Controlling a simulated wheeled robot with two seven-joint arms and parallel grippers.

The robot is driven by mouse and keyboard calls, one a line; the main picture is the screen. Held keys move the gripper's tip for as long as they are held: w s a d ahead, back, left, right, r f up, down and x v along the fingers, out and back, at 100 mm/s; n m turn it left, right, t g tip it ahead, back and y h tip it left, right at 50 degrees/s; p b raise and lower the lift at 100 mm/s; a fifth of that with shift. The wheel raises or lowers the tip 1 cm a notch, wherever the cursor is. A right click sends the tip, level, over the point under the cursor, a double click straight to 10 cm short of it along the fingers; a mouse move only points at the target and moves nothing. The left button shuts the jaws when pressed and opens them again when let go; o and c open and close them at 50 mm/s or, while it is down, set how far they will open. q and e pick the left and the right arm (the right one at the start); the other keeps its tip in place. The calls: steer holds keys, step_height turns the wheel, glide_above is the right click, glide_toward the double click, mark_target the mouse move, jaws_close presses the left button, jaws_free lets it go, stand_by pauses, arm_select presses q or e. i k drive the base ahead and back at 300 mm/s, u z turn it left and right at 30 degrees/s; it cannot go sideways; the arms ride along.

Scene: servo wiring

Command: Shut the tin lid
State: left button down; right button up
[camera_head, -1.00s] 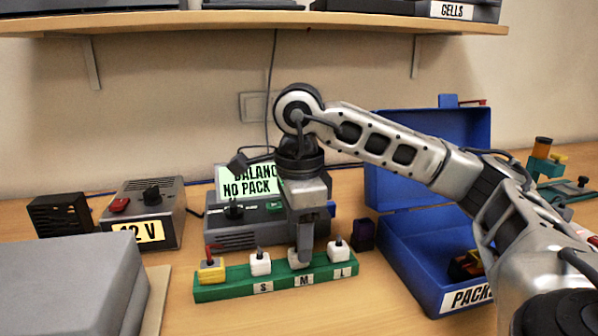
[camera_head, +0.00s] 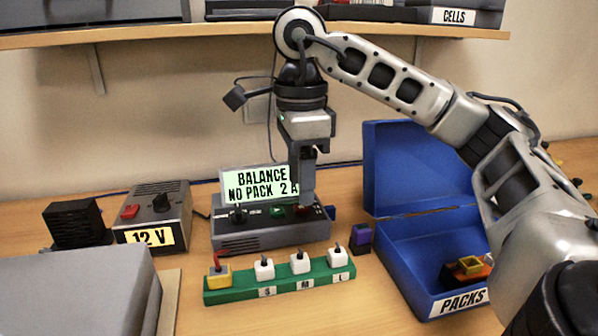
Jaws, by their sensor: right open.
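The blue tin labelled PACKS (camera_head: 405,275) stands at the right of the bench. Its blue lid (camera_head: 405,165) is raised, standing upright at the back of the tin. A yellow and orange piece lies inside the tin. My left gripper is not in the picture.
A green block (camera_head: 285,285) with a yellow plug and several white plugs stands in front. The 12 V supply (camera_head: 155,215) and a grey box (camera_head: 70,295) are at left. A shelf (camera_head: 230,33) hangs above.

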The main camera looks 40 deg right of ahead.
mark_target(407, 170)
steer(key=k, duration=1)
